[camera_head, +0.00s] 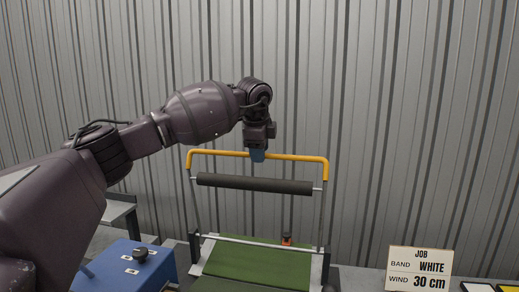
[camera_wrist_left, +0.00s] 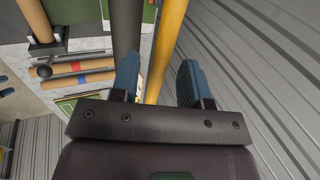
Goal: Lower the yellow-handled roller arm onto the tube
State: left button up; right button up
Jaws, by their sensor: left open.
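The roller arm stands raised, with a yellow handle (camera_head: 298,157) across its top and a dark roller (camera_head: 255,184) below it. My left gripper (camera_head: 258,157) is at the middle of the handle, pointing down. In the left wrist view, the open fingers (camera_wrist_left: 160,85) have the yellow handle (camera_wrist_left: 168,45) running between them, with a gap to the right finger. The dark roller (camera_wrist_left: 127,25) passes by the left finger. A thin pale bar (camera_head: 262,242) crosses the machine above green turf (camera_head: 255,262); I cannot tell a tube there. My right gripper is out of view.
A blue box with a black knob (camera_head: 128,264) stands at the lower left. A job sign (camera_head: 419,268) reads band white, wind 30 cm. Banded brown tubes (camera_wrist_left: 88,79) lie to the left in the wrist view. A corrugated wall (camera_head: 400,110) stands behind.

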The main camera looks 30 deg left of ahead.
pick_arm(q)
grip_shut()
dwell(0.4)
